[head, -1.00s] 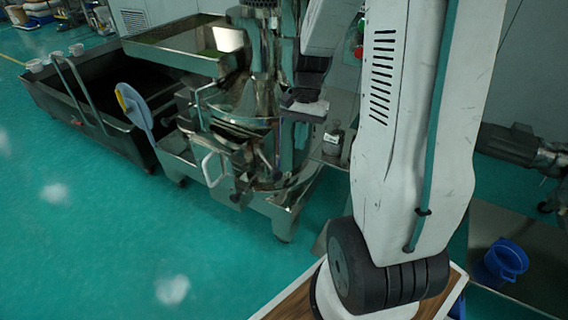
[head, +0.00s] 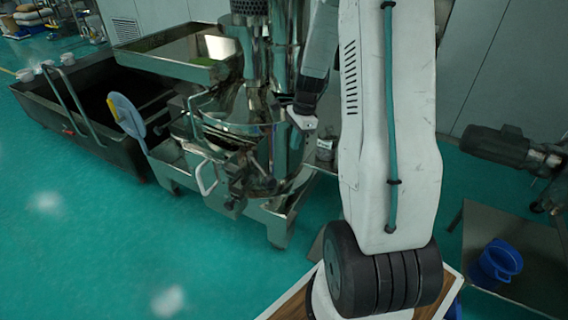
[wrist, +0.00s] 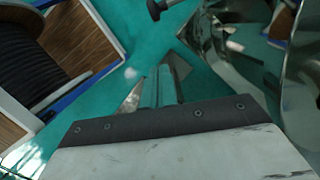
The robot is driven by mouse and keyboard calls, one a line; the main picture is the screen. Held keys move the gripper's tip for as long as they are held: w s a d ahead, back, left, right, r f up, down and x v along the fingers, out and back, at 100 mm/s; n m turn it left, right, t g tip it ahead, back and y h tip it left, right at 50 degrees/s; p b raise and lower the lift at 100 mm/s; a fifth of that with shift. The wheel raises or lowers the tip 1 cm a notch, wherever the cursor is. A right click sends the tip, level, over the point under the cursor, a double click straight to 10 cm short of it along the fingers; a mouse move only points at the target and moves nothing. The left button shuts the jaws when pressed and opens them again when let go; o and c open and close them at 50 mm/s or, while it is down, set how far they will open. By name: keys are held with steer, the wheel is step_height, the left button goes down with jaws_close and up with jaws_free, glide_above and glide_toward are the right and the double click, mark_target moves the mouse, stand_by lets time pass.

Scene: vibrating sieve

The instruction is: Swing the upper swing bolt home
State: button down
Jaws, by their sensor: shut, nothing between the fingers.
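The polished steel vibrating sieve (head: 235,125) stands in the middle of the head view, with clamps and a pale loop handle (head: 207,178) low on its front. My gripper (wrist: 160,80) is shut and empty in the wrist view, its thin fingers pointing away over the green floor. In the head view my wrist is beside the sieve's right side, and the fingertips are too small to make out. In the wrist view a dark knob on a short rod (wrist: 157,9) lies beyond the fingertips, apart from them. It may be a swing bolt; I cannot tell which one.
Shiny curved steel (wrist: 295,75) is close on the right of the wrist view. A dark open trough (head: 60,110) and a pale disc (head: 126,115) are left of the sieve. A blue jug (head: 497,262) rests on a low metal surface at right. Green floor is clear in front.

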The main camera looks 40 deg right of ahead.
steer(key=w+a+f, duration=0.1)
steer(key=a+f, duration=0.4)
steer(key=f, duration=0.6)
steer(key=shift+w+f, duration=0.2)
steer(key=shift+w, duration=0.2)
steer(key=shift+a, duration=0.15)
